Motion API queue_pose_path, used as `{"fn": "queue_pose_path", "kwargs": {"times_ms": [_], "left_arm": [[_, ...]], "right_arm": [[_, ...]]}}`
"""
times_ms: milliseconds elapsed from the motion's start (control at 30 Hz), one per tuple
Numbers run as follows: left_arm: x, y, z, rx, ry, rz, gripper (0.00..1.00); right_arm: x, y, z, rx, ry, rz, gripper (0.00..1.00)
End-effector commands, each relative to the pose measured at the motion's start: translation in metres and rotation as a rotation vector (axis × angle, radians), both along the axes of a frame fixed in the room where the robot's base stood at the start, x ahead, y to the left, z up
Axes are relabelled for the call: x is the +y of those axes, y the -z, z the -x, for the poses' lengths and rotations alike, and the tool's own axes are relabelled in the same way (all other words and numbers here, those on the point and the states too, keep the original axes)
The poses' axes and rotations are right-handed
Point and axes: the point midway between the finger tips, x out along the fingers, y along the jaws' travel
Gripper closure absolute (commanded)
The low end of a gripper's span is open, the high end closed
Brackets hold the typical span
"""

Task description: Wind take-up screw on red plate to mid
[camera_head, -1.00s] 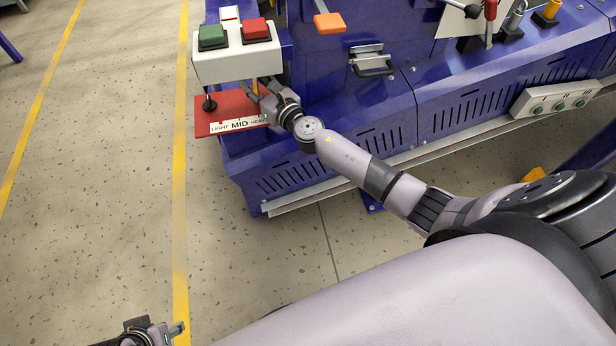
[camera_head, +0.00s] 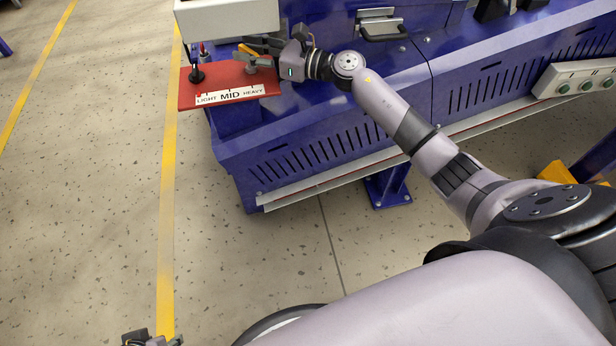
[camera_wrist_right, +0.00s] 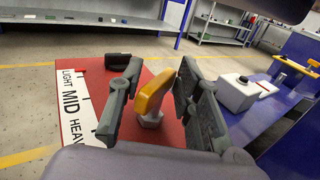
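The red plate (camera_head: 222,80) juts from the blue machine at upper left in the head view. Its white label (camera_head: 230,95) reads LIGHT, MID, HEAVY. A yellow handle on a grey hex base, the take-up screw (camera_wrist_right: 156,95), stands on the plate in the wrist view; its yellow top (camera_head: 247,50) is partly hidden in the head view. My right gripper (camera_head: 250,50) is at the screw. In the wrist view its fingers (camera_wrist_right: 160,95) stand apart on either side of the yellow handle. My left gripper (camera_head: 150,341) is cut off at the bottom edge.
A black knob (camera_head: 195,73) stands at the plate's left end. A pale box (camera_head: 225,18) is above the plate. The blue machine body (camera_head: 320,140) runs right, with a door handle (camera_head: 380,27). Open floor (camera_head: 90,200) lies left.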

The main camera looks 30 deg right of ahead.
Motion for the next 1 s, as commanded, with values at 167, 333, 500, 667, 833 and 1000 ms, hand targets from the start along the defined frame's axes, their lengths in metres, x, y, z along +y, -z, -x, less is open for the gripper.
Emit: {"fn": "queue_pose_path", "kwargs": {"times_ms": [167,333,500,667,833,1000], "left_arm": [[0.0,-0.01,0.0,-0.002,0.0,0.0,0.6],[0.0,-0.012,0.0,-0.002,0.0,0.0,0.6],[0.0,-0.014,0.0,-0.002,0.0,0.0,0.6],[0.0,-0.016,0.0,-0.002,0.0,0.0,0.6],[0.0,-0.022,0.0,-0.002,0.0,0.0,0.6],[0.0,-0.037,0.0,-0.002,0.0,0.0,0.6]], "right_arm": [[-0.026,0.0,0.029,0.007,0.003,0.005,0.7],[-0.049,0.0,0.055,0.007,0.005,0.005,0.7],[-0.072,0.0,0.08,0.008,0.006,0.003,0.7],[-0.093,0.0,0.104,0.007,0.005,0.005,0.7],[-0.102,-0.001,0.126,0.04,0.003,-0.068,0.7],[-0.068,0.0,0.135,0.24,0.009,-0.471,0.7]]}}
